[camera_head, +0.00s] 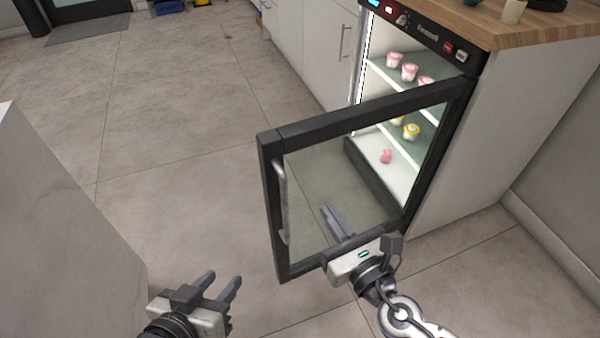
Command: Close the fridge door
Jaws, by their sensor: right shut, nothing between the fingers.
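The fridge (420,38) is built under the wooden counter at the upper right. Its black-framed glass door (300,130) stands wide open, swung out toward me, with a vertical metal handle (281,200) near its free edge. My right gripper (336,220) is shut and empty, with its fingers in front of the lower part of the glass. I cannot tell whether they touch it. My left gripper (223,281) is open and empty, low in the view, to the left of the door and apart from it.
Lit shelves inside the fridge hold several small pots with pink lids (409,72) and yellow lids (411,131). White cabinets (315,45) stand beyond the fridge. A pale counter side (60,220) is at the left. The tiled floor (190,110) between is clear.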

